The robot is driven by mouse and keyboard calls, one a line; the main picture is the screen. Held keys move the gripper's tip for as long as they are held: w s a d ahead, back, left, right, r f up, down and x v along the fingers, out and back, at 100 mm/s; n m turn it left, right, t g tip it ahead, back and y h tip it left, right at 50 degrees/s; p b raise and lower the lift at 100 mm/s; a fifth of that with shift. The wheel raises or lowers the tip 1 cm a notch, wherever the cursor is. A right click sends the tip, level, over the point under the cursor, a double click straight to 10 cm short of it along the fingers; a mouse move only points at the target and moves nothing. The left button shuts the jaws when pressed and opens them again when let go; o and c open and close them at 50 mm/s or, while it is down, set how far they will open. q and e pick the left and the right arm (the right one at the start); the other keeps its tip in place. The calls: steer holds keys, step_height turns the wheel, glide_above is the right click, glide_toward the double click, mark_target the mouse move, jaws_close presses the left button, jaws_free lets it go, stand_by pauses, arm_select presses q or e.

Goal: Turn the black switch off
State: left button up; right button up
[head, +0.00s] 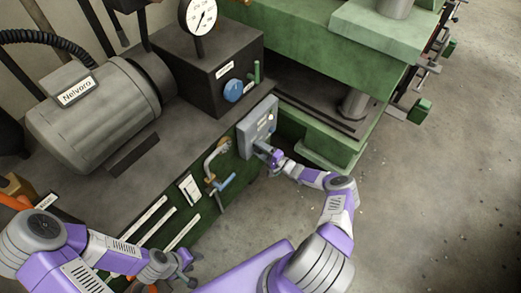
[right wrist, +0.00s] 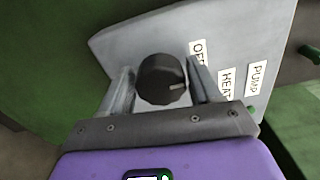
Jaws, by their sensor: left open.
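The black switch (right wrist: 162,78) is a round knob with a white mark on a grey panel (right wrist: 135,45). The mark points right, roughly toward the HEAT label (right wrist: 226,88); the OFF label (right wrist: 197,54) is above it and the PUMP label (right wrist: 257,80) is further right. My right gripper (right wrist: 160,85) has one finger on each side of the knob. Whether the fingers touch it is unclear. In the head view the right gripper (head: 266,150) is at the grey box (head: 258,122) and hides the knob. My left gripper (head: 188,268) is open and empty at the bottom.
A blue knob (head: 233,90) and a green lever (head: 256,72) are on the dark block above the box. A curved pipe with a blue handle (head: 222,184) is left of it. A green press (head: 320,40) stands behind; bare floor (head: 430,200) lies right.

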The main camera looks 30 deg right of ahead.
steer(key=shift+o, duration=1.1)
steer(key=p+v, duration=0.2)
steer(key=v, duration=0.5)
steer(key=shift+s, duration=0.25)
steer(key=shift+d, duration=0.1)
